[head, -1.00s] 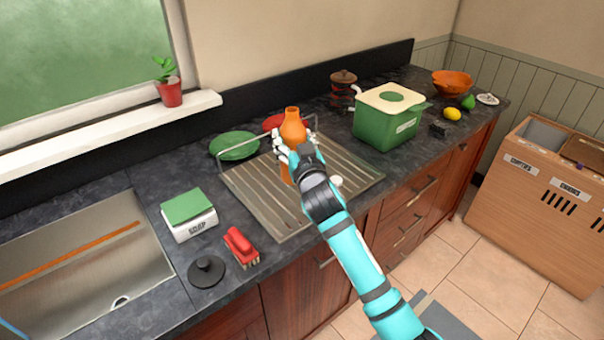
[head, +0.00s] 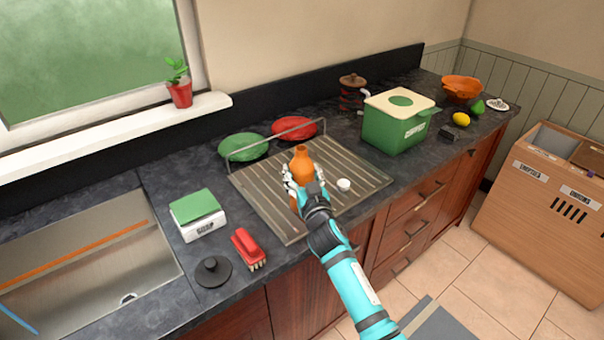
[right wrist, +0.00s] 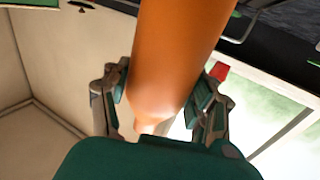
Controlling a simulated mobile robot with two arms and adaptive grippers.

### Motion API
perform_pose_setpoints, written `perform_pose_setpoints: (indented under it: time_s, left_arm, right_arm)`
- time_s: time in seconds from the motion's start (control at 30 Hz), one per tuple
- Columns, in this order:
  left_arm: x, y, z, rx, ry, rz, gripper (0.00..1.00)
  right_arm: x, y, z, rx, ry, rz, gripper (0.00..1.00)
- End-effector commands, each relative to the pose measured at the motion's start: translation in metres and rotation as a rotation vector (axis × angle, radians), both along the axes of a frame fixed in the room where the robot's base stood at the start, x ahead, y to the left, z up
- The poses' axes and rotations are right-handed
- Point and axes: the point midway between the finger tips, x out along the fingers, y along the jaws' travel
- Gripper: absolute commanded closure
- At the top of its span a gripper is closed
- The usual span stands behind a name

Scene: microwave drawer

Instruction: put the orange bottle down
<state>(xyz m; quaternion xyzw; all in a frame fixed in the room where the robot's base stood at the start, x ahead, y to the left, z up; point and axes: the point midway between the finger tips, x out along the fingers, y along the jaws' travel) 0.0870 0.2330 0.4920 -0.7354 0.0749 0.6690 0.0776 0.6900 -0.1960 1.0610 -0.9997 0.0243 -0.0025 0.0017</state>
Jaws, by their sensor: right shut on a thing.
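The orange bottle (head: 302,163) is upright over the middle of the ribbed drying rack (head: 262,200) on the dark counter. My right gripper (head: 304,190) is shut around the bottle's body from the front. The fingers and arm hide the bottle's base, so I cannot tell whether it touches the rack. In the right wrist view, the orange bottle (right wrist: 180,55) runs between the two fingers of the right gripper (right wrist: 160,105), one on each side. My left gripper is not in view.
A small white round thing (head: 343,185) lies on the rack right of the bottle. A green plate (head: 243,147) and a red plate (head: 296,128) are behind. A green box (head: 393,125) stands right, a soap box (head: 198,216) and red brush (head: 248,248) left.

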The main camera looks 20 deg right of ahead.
Motion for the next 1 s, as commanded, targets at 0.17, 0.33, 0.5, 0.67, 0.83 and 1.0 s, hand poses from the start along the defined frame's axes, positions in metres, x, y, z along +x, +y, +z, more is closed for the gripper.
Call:
perform_pose_setpoints:
  time_s: [0.17,0.33,0.5,0.67,0.83,1.0]
  left_arm:
    - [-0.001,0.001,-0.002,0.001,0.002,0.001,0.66]
    - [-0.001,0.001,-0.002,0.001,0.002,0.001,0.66]
    - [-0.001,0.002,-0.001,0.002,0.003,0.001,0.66]
    - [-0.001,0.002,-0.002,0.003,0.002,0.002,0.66]
    - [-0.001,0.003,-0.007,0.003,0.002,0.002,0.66]
    - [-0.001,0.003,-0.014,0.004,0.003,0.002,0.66]
  right_arm:
    - [0.000,0.000,-0.001,0.000,0.000,0.000,0.25]
    - [0.000,0.000,-0.001,0.000,0.000,0.000,0.17]
    - [0.000,0.000,0.000,0.000,0.000,0.000,0.17]
    - [-0.011,0.001,-0.001,-0.001,0.000,0.000,0.17]
    - [-0.043,0.002,-0.002,-0.001,0.000,0.001,0.17]
    - [-0.080,0.004,-0.003,0.000,0.001,0.000,0.17]
